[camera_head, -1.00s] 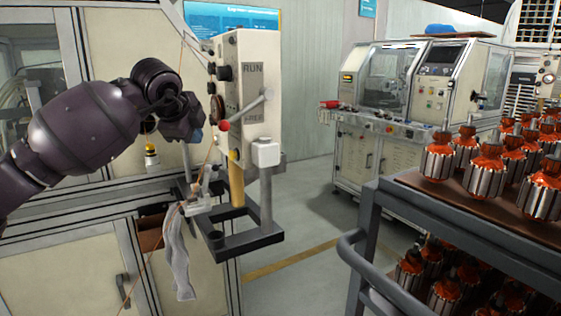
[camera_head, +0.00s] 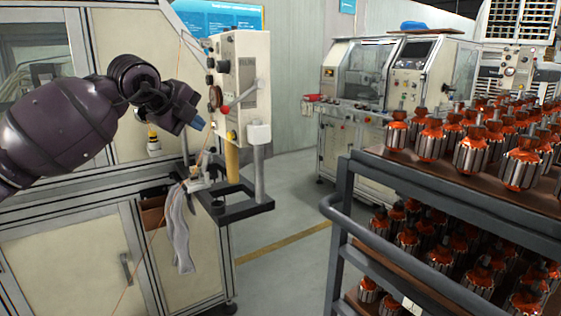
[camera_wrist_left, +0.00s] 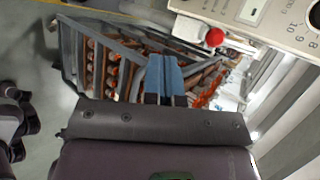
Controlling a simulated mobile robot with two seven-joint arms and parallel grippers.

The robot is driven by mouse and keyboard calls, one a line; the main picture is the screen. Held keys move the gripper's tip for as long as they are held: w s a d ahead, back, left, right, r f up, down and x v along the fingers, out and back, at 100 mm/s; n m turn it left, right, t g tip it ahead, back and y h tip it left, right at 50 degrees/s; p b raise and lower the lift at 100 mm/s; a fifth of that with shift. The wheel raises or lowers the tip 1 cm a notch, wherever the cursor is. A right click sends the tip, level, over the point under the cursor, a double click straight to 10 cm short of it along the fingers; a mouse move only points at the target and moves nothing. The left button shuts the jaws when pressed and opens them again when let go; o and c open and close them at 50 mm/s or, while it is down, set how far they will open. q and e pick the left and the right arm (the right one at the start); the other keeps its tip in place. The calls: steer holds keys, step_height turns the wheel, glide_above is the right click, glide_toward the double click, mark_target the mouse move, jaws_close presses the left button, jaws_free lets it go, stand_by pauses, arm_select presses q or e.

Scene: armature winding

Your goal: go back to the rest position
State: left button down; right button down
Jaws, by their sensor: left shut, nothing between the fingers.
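My left arm comes in from the left in the head view. Its gripper (camera_head: 197,122) is in front of the control box (camera_head: 243,90) of the winding machine, near its left lower side. In the left wrist view the blue fingers of the left gripper (camera_wrist_left: 165,78) are shut together with nothing between them. The control box shows at the top right there, with a red knob (camera_wrist_left: 214,37). My right gripper is not in view.
A cart (camera_head: 335,208) with several orange-and-steel armatures (camera_head: 428,138) stands at the right. Another machine (camera_head: 362,75) stands behind. Clear floor lies between.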

arm_select(q)
steer(key=s+d+r+m+g+h, duration=0.1)
steer(key=s+d+r+m+h, duration=0.25)
steer(key=d+h, duration=0.3)
steer(key=s+d+r+m+g+h, duration=0.1)
steer(key=s+d+r+m+h, duration=0.1)
steer(key=s+d+m+h, duration=0.4)
steer(key=s+a+f+n+t+y, duration=0.2)
steer(key=a+f+n+t+y, duration=0.25)
steer(key=f+n, duration=0.55)
steer(key=s+a+f+n+t+y, duration=0.1)
steer(key=a+f+n+t+y, duration=0.45)
steer(key=f, duration=0.75)
steer(key=s+a+f+n+t+y, duration=0.15)
steer(key=a+f+n, duration=0.25)
steer(key=f+n, duration=0.7)
steer(key=s+a+f+n+g+y, duration=0.3)
steer(key=s+f+n+g, duration=0.1)
steer(key=s+f, duration=0.9)
steer(key=s+a+f+n+g+y, duration=0.2)
steer(key=s+a+f+n+g, duration=0.1)
steer(key=s+f, duration=1)
steer(key=s+a, duration=0.1)
steer(key=s, duration=0.2)
steer(key=shift+s+a+n+g+y, duration=0.15)
steer(key=shift+s+n+g+y, duration=0.1)
steer(key=shift+n+g+y, duration=0.15)
